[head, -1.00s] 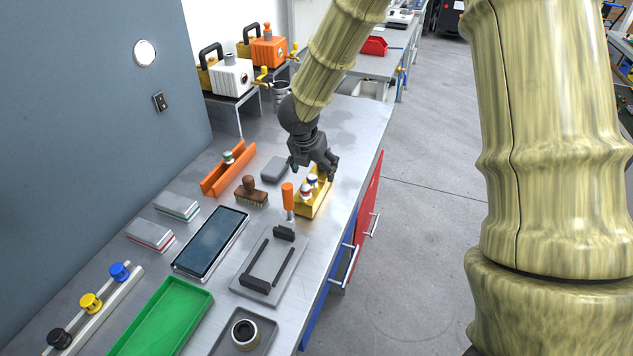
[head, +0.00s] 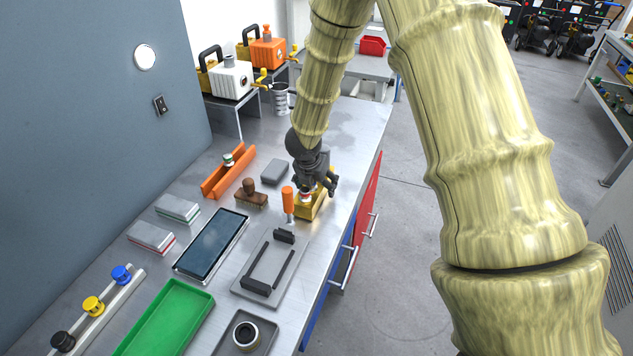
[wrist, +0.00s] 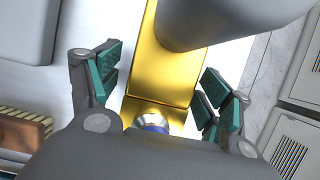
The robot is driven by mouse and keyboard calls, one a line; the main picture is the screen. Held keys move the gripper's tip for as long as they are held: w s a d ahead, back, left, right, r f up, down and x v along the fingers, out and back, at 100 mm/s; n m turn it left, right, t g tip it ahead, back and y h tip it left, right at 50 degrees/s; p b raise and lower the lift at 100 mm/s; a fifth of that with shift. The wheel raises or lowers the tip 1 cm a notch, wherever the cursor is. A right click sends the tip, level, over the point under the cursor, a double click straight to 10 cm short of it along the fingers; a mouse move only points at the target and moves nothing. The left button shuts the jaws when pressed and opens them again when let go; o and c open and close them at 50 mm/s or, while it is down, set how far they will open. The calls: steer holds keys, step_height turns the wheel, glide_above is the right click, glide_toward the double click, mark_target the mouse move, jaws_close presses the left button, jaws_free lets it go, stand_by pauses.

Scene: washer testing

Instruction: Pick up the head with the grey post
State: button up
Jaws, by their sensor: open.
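The yellow holder (head: 312,208) stands near the right edge of the bench. My gripper (head: 318,188) is over it, pointing down, with its fingers open. A red-and-white head (head: 306,193) shows in the holder, partly hidden by the gripper. In the wrist view, a large plain grey round post (wrist: 215,18) fills the top centre, cut off by the frame edge. It lies above the gap between my green-padded fingers (wrist: 160,90), apart from both. The yellow holder (wrist: 160,78) runs beneath. A silver-and-blue piece (wrist: 152,122) shows at its near end, partly hidden by my gripper body.
An orange-handled tool (head: 288,203) stands close left of the holder. A brush (head: 251,194), a grey box (head: 275,171) and a grey fixture plate (head: 269,268) are nearby.

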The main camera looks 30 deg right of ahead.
steer(key=shift+w+d+f, duration=0.1)
steer(key=shift+d+f, duration=0.05)
steer(key=shift+f, duration=0.2)
jaws_close()
steer(key=shift+r, duration=0.15)
